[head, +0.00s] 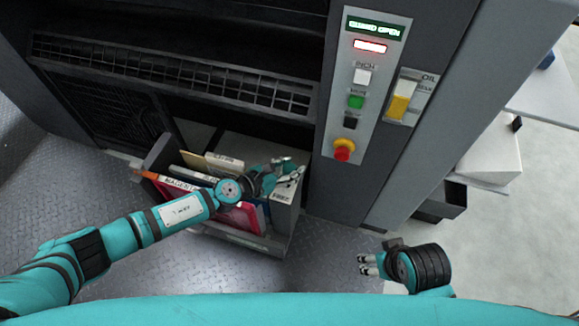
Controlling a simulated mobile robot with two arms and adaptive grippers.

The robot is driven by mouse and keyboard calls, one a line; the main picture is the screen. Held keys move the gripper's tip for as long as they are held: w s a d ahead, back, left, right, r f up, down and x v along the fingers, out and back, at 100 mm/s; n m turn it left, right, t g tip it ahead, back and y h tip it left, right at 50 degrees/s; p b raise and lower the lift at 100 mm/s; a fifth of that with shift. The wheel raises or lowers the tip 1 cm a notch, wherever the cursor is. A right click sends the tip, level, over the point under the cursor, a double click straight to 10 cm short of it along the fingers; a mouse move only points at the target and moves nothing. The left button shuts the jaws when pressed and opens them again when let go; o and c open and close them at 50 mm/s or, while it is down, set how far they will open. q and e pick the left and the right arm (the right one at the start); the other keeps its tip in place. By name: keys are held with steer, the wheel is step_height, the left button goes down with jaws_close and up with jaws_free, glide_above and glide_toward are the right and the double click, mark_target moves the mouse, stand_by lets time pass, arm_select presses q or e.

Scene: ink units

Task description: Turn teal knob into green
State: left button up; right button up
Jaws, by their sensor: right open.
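No teal knob can be made out in the head view; a green push button (356,102) sits on the light control panel of the machine. My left gripper (291,172) is over the right side of an open bin (256,243) of folders and boxes. Its fingers are small and partly hidden by its own body, so I cannot tell if they are open or if they touch anything. My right gripper (365,265) is open, low at the right, above the floor and apart from the machine.
The panel also bears a white button (362,77), a black button (350,120), a red emergency stop (344,150) on yellow, and a display reading GUARD OPEN (374,28). A yellow oil gauge (399,106) is beside it. Pale boxes (490,150) stand right. Floor at front is clear.

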arm_select(q)
steer(key=c, duration=0.6)
